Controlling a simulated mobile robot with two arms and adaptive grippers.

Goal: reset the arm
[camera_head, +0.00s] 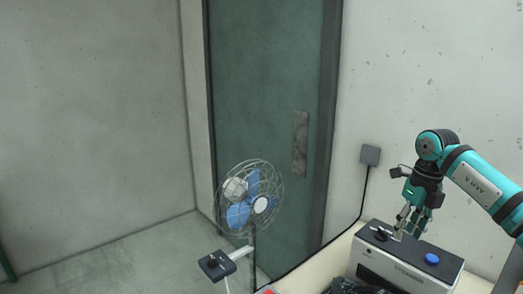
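My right arm, teal and black, comes in from the right edge in the head view. My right gripper (408,229) points down over the top of a white and dark box-shaped machine (398,270). Its thin fingers look spread a little apart, with nothing visible between them. The fingertips are close to the machine's dark top, between a black knob (381,234) and a blue button (432,258). I cannot tell whether they touch it. My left gripper is not in view.
The machine stands on a pale table (338,253). Black wrapped material (352,286) lies at its front. A blue-bladed fan (251,205) stands left of the table, with a dark control box (216,265). Behind are a green door (262,90) and a wall socket (370,155) with a cable.

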